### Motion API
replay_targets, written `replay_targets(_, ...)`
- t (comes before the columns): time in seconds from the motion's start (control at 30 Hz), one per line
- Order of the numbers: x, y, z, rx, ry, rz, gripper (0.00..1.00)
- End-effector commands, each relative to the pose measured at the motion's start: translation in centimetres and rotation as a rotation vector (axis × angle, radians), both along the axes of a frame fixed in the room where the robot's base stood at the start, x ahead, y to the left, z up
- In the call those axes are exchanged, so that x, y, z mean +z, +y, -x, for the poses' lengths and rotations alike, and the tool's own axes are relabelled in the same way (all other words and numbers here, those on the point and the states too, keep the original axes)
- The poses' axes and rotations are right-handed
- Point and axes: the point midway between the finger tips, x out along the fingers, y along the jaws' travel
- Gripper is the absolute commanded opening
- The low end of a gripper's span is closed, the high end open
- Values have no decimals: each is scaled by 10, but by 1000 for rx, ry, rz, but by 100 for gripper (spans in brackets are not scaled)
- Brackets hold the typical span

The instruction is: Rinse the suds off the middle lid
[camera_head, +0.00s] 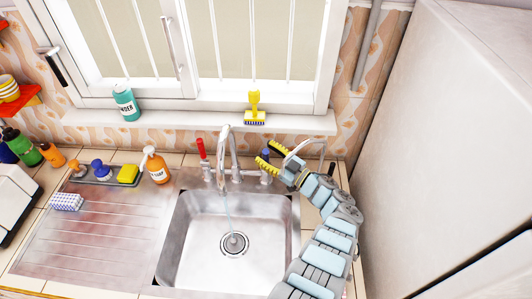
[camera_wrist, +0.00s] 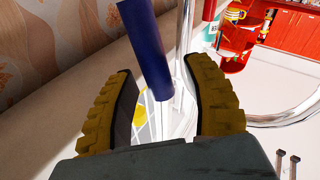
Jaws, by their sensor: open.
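The steel sink (camera_head: 172,240) lies in the lower middle of the head view. A thin stream of water (camera_head: 229,205) falls from the chrome tap spout (camera_head: 224,150) toward the drain. The blue tap handle (camera_wrist: 147,50) stands between my gripper's two yellow ridged fingers in the wrist view. My gripper (camera_head: 265,156) is open around it, at the right of the taps in the head view; whether the fingers touch the handle I cannot tell. The red tap handle (camera_head: 201,149) stands at the left of the spout.
The ribbed drainboard (camera_head: 90,235) left of the sink is mostly clear. A yellow brush (camera_head: 254,108) is on the windowsill. A tall white surface (camera_head: 440,150) bounds the right side.

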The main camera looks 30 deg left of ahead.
Motion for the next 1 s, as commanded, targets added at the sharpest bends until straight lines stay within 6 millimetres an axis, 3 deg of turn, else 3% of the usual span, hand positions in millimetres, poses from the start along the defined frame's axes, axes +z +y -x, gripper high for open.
replay_targets(0.37, -3, -18, 3, 1, 0, 0, 51)
replay_targets(0.8, -17, -100, 15, -5, 2, 0, 51)
replay_targets(1.0, -18, -115, 18, -2, 1, -1, 51)
